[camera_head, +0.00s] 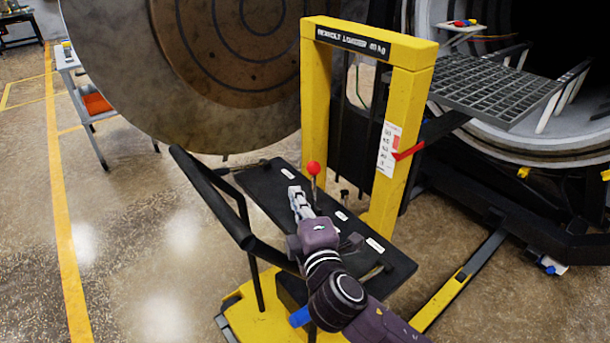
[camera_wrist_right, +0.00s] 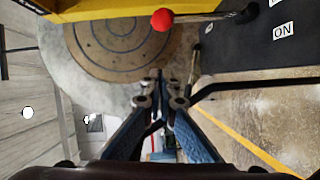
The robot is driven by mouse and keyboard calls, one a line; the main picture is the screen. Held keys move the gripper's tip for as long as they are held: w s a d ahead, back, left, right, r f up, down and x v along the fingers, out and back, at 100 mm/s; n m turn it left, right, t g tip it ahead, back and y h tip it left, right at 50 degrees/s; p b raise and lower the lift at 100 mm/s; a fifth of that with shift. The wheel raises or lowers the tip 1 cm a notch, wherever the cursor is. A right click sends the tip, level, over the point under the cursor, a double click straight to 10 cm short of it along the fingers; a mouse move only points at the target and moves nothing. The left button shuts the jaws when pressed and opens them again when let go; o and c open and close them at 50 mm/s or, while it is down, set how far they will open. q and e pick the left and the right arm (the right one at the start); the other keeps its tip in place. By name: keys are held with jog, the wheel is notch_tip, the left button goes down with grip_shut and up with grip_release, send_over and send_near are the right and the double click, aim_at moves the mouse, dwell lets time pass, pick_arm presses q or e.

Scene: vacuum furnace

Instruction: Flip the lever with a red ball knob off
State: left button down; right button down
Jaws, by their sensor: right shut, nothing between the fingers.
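The lever's red ball knob (camera_head: 313,168) stands on a thin stem above the black panel (camera_head: 262,190) of the yellow loader. In the right wrist view the red ball knob (camera_wrist_right: 161,18) is at the top, with its stem running right to the panel. My right gripper (camera_head: 296,192) is beside the lever, left of it in the head view, and apart from the knob. Its fingers (camera_wrist_right: 160,92) are closed together and empty. An ON label (camera_wrist_right: 283,30) shows on the panel near the lever base. My left gripper is out of view.
A black push handle (camera_head: 215,200) rises at the panel's left. The yellow loader frame (camera_head: 315,95) stands behind the lever. Other short levers and white labels sit along the panel. A large round furnace door (camera_head: 120,80) is behind; a grate (camera_head: 490,90) is at right.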

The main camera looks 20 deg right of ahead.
aim_at(313, 168)
jog(key=w+d+p, duration=0.1)
jog(key=w+d, duration=0.3)
jog(key=w, duration=0.3)
jog(key=shift+f, duration=0.45)
jog(key=shift+w+d+r, duration=0.1)
jog(key=shift+d, duration=0.05)
jog(key=w+d+m+g+p, duration=0.1)
jog(key=w+d+m+p, duration=0.1)
jog(key=d+p, duration=0.5)
jog(key=shift+w+d+r+m+g+y, duration=0.2)
jog(key=shift+w+d+m+g+y, duration=0.15)
jog(key=shift+m, duration=0.55)
jog(key=shift+d, duration=0.1)
